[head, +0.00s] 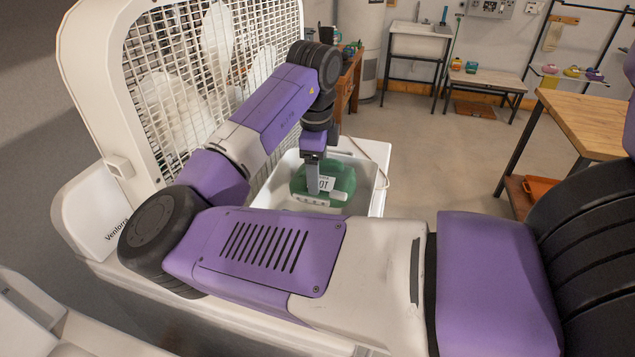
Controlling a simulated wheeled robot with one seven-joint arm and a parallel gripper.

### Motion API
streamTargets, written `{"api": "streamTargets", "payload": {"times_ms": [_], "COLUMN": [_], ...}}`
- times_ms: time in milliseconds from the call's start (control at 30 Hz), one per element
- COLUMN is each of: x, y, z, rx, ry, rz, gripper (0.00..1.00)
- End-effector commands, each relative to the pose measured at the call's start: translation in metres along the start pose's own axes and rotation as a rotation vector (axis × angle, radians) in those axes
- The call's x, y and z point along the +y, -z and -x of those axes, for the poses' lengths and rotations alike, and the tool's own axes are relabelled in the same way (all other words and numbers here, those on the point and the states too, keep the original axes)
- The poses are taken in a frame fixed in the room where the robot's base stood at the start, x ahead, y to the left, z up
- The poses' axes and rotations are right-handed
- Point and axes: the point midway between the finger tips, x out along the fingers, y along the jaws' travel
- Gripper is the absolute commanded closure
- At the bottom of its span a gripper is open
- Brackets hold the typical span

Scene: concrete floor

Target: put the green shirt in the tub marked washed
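A green bundle (342,177), which looks like the shirt, is inside or just over a white tub (376,198) beyond my arm. A pale label with dark characters shows on or in front of the green. My gripper (319,190) points down into the tub and overlaps the green bundle. The fingertips are too small and partly hidden, so I cannot tell whether they are closed on the cloth. No "washed" marking can be read on the tub. My forearm hides the tub's near side.
A large white fan with a grille (185,85) stands close on the left of my arm. A wooden table (590,122) is at the right. A sink (420,42) and a low bench (485,78) stand at the back. The floor between is clear.

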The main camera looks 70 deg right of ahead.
Motion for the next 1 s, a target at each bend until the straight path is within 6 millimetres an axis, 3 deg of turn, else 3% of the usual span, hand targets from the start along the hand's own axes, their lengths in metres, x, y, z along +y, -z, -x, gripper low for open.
{"api": "streamTargets", "payload": {"times_ms": [333, 700, 733, 833, 1000], "x": [0.005, 0.005, 0.006, 0.005, 0.006], "y": [0.000, 0.000, 0.000, 0.000, 0.000], "z": [-0.039, -0.045, -0.045, -0.044, -0.044], "rx": [0.001, -0.001, -0.001, -0.001, -0.001], "ry": [-0.001, 0.001, 0.000, 0.000, 0.000], "rz": [0.002, 0.001, 0.001, 0.001, 0.001], "gripper": [0.98, 0.98, 0.24, 0.04, 0.03]}}
